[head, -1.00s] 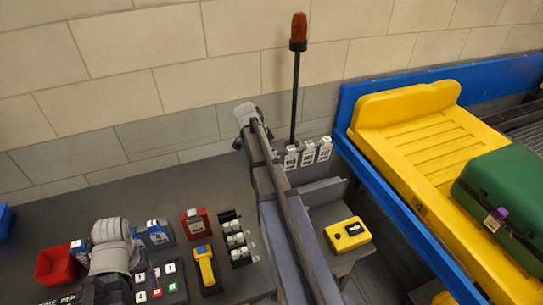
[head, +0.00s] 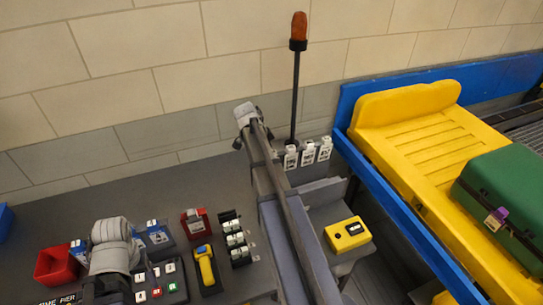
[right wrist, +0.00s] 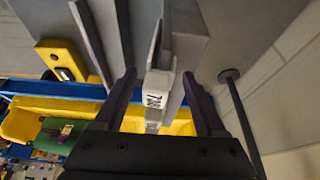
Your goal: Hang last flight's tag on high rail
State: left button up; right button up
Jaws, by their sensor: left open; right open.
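Three white tags (head: 308,153) hang in a row by the wall, below the beacon pole. In the right wrist view a white tag (right wrist: 158,88) with dark lettering shows between the spread fingers of my right gripper (right wrist: 158,76), which is open. I see a gap on both sides of the tag. Several more tags (head: 235,240) sit on a small dark holder on the bench. A purple tag (head: 496,216) is on the green suitcase (head: 508,195).
The yellow tray (head: 425,145) carries the suitcase inside the blue conveyor edge (head: 385,195). The beacon pole (head: 294,100) stands behind the tags. A yellow box (head: 348,234), a red bin (head: 56,266), a yellow handheld device (head: 206,268) and a button panel (head: 160,282) are nearby. The bench back is clear.

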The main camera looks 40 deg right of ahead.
jog(key=p+v, duration=0.6)
jog(key=shift+r, duration=0.35)
jog(key=shift+w+a+r+p, duration=0.15)
jog(key=shift+a+r+p, duration=0.25)
jog(key=shift+r+p, duration=0.15)
jog(key=shift+f, duration=0.1)
jog(key=shift+a+f, duration=0.1)
jog(key=shift+a, duration=0.1)
jog(key=s+a+f+n+b, duration=0.2)
jog(key=a+n, duration=0.2)
jog(key=a, duration=0.4)
jog(key=s+a+f+n+t+y+b, duration=0.15)
jog(key=a+n, duration=0.25)
jog(key=a, duration=0.4)
jog(key=s+a+f+n+g+b, duration=0.1)
jog(key=a+f+n+b, duration=0.2)
jog(key=a, duration=0.4)
jog(key=s+a+f+n+b, duration=0.1)
jog(key=s+a+f+n, duration=0.1)
jog(key=s+a+n, duration=0.4)
jog(key=s+a+f+n+y+b, duration=0.1)
jog(key=s+a+f+n+b, duration=0.1)
jog(key=s+a+n, duration=0.4)
jog(key=a+n, duration=0.2)
jog(key=a, duration=0.3)
jog(key=shift+s+f, duration=0.15)
jog(key=shift+f, duration=0.25)
